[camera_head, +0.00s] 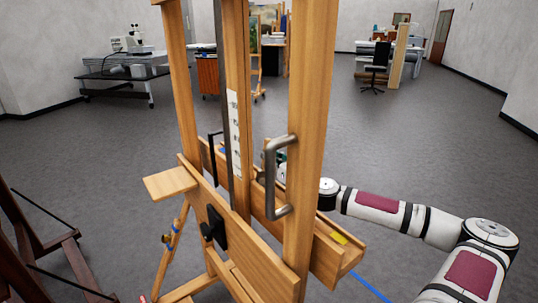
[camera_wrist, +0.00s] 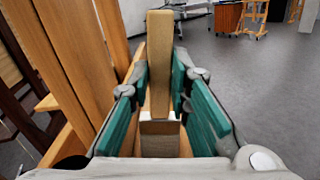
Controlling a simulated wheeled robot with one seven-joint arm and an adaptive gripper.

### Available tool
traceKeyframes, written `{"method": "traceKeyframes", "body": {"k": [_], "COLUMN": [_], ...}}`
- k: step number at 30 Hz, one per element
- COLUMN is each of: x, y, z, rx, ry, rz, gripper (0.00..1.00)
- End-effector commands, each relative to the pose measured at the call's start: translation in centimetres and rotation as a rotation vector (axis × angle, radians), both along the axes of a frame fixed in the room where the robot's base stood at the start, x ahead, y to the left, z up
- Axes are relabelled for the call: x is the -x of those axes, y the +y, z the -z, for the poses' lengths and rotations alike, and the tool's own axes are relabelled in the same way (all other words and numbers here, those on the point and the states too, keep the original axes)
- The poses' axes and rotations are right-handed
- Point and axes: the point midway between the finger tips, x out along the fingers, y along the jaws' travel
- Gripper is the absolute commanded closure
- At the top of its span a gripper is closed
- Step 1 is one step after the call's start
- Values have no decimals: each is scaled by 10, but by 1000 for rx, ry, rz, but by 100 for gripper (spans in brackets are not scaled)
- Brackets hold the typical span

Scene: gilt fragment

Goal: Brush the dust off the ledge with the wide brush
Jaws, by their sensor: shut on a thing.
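My gripper (camera_wrist: 160,82) is shut on a tan, block-like wooden piece, which I take to be the wide brush (camera_wrist: 159,45). A white band and a tan end show on it closer to my palm; I cannot tell which part is bristle. In the head view my gripper (camera_head: 281,172) is mostly hidden behind the easel's right post. The wooden ledge (camera_head: 327,262) runs across the easel from back left to front right. My gripper is near its far side; I cannot tell whether the brush touches it. I cannot make out dust.
The easel's upright post (camera_head: 312,110) and a metal handle (camera_head: 270,178) stand before my gripper. A small yellow thing (camera_head: 339,239) lies at the ledge's right end. A dark wooden frame (camera_head: 50,250) stands at the left. Open floor (camera_head: 420,130) lies to the right.

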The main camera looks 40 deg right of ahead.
Motion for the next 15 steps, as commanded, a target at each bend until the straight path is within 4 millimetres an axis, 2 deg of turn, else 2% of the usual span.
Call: {"method": "traceKeyframes", "body": {"k": [9,15], "x": [21,25], "y": [-1,-1], "z": [1,2], "rx": [-4,-3], "ry": [3,3], "rz": [-1,0], "gripper": [100,100]}}
